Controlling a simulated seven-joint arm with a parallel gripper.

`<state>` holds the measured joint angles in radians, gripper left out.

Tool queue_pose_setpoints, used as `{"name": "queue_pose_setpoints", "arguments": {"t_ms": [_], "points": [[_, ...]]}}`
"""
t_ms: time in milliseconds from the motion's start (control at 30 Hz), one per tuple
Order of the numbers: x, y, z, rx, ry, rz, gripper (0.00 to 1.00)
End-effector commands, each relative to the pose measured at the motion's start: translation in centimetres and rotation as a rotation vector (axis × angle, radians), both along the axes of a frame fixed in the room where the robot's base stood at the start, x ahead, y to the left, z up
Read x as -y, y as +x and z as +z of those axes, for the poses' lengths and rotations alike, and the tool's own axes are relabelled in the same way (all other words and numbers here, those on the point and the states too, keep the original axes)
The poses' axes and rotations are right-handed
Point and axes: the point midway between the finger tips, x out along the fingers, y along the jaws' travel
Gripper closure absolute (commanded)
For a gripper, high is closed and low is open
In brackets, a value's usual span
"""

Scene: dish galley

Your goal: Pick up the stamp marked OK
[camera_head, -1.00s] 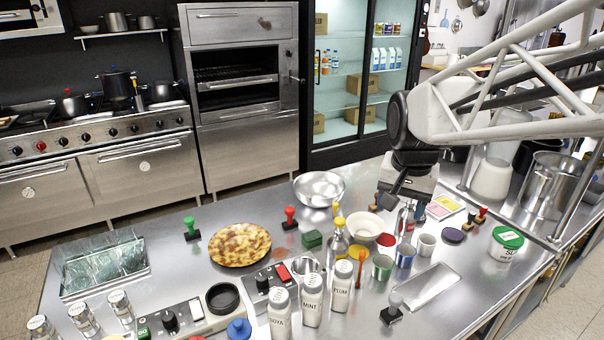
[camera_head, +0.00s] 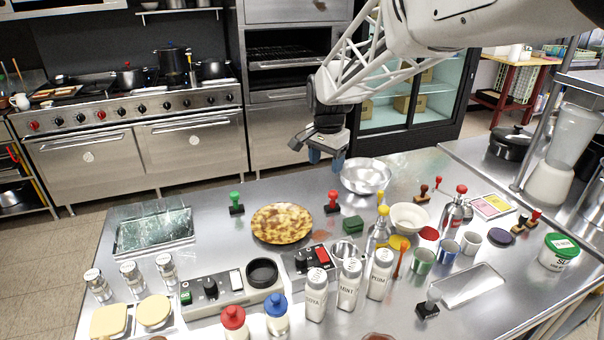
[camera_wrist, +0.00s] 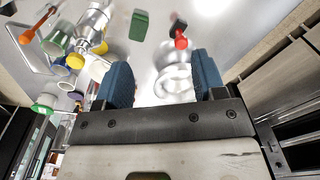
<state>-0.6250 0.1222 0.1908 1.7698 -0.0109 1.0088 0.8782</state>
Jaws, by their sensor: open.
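Several stamps stand on the steel bench; I cannot read an OK mark on any. A red-handled stamp (camera_head: 332,203) stands right of the flat browned pie, and a green-handled stamp (camera_head: 236,204) left of it. Brown-handled stamps (camera_head: 423,194) and dark red-handled stamps (camera_head: 530,220) stand farther right. My gripper (camera_head: 327,160) is open and empty, in the air above the far bench edge. In the wrist view, a red-handled stamp (camera_wrist: 180,38) shows beyond my open fingers (camera_wrist: 162,78), nearer the right one.
A steel bowl (camera_head: 366,177) sits close to my gripper's right. A green block (camera_head: 352,224), white bowl (camera_head: 409,217), squeeze bottles and shakers (camera_head: 349,285) crowd the middle. The pie (camera_head: 282,222) lies left. Bare bench lies between the green-handled stamp and the glass-filled tray (camera_head: 155,229).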

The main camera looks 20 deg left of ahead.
Motion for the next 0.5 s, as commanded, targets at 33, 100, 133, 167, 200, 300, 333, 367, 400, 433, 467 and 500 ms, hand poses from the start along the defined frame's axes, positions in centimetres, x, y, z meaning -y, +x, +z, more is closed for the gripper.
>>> {"name": "queue_pose_setpoints", "arguments": {"t_ms": [33,100,133,167,200,300,333,367,400,433,467,500], "points": [[-2.0,0.2,-0.8,-0.006,-0.003,-0.001,0.36],[-4.4,0.4,-1.7,-0.011,-0.006,-0.010,0.36],[-5.4,0.4,-2.1,-0.014,-0.007,-0.012,0.36],[-6.5,0.5,-2.5,-0.016,-0.009,-0.017,0.36],[-7.8,0.5,-3.0,-0.019,-0.011,-0.021,0.36],[-11.3,0.4,-4.6,-0.027,-0.016,-0.033,0.36],[-12.4,0.4,-5.0,-0.029,-0.017,-0.035,0.36],[-13.4,0.3,-5.5,-0.031,-0.018,-0.040,0.36],[-14.8,0.2,-6.1,-0.034,-0.021,-0.044,0.36],[-15.9,0.0,-6.6,-0.035,-0.022,-0.047,0.36],[-16.9,-0.1,-7.1,-0.037,-0.025,-0.051,0.36],[-18.3,-0.3,-7.8,-0.040,-0.027,-0.056,0.36]]}}
